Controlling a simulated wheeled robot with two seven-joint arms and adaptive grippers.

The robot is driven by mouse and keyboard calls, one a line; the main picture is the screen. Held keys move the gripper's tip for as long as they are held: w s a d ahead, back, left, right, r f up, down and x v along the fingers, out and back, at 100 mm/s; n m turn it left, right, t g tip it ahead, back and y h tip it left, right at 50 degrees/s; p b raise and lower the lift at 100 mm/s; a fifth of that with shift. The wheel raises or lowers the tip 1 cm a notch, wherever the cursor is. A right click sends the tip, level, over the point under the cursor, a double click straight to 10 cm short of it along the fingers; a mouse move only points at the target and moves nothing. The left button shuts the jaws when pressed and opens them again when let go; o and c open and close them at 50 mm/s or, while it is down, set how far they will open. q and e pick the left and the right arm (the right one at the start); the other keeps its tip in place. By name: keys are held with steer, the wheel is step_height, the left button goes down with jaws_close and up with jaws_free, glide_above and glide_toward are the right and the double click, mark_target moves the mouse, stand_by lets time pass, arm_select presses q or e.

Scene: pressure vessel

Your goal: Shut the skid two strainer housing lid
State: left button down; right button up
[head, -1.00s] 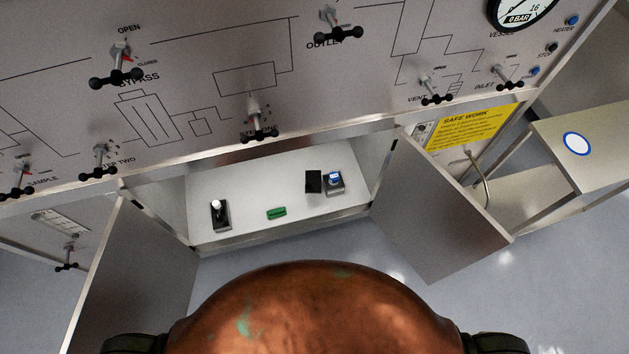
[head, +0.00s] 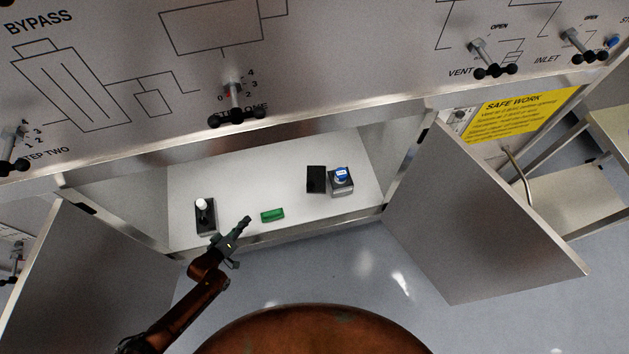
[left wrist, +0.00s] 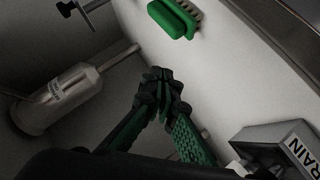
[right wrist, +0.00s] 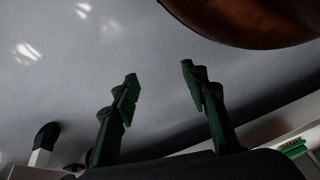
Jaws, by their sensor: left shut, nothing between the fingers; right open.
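In the head view a small grey box with a blue round part (head: 341,182) stands on the white cabinet floor. A black flat panel (head: 316,179) lies against its left side and looks like its lid standing open; I cannot read its label. My left gripper (head: 243,224) is shut and empty at the cabinet's front edge, left of and nearer than that box. Its closed fingers show in the left wrist view (left wrist: 160,82), beside a grey box marked "RAIN" (left wrist: 275,143), its label partly cut off. My right gripper (right wrist: 159,76) is open and empty over the floor.
A green brush (head: 272,214) lies just right of my left gripper. Open cabinet doors flank the opening, left (head: 85,275) and right (head: 475,220). The panel's valve handles hang above.

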arm_select(q)
steer(key=w+d+h+b, duration=0.1)
steer(key=d, duration=0.1)
steer(key=w+d+r+n+h+b, duration=0.1)
steer(key=w+d+b, duration=0.1)
steer(key=w+d+r+b, duration=0.1)
steer(key=w, duration=0.1)
steer(key=shift+w+d+r+n+t+h, duration=0.1)
steer(key=shift+d+n+t+h, duration=0.2)
steer(key=shift+d+t+h, duration=0.1)
arm_select(e)
steer(key=w+a+r+t+y+b, duration=0.1)
steer(key=w+a+r+b, duration=0.2)
steer(key=w+r+b, duration=0.3)
arm_select(q)
steer(key=w+d+r+n+h+b, duration=0.1)
steer(key=w+d+r, duration=0.1)
steer(key=w+d, duration=0.2)
steer(key=w+d+r+n+h, duration=0.1)
steer(key=w+d, duration=0.3)
steer(key=d, duration=0.7)
steer(key=shift+d+r+h+b, duration=0.2)
steer(key=shift+r+h+b, duration=0.15)
steer(key=shift+r+h, duration=0.15)
arm_select(e)
steer(key=w+f+t, duration=0.2)
steer(key=f, duration=0.1)
steer(key=shift+w+f, duration=0.1)
steer(key=shift+f, duration=0.15)
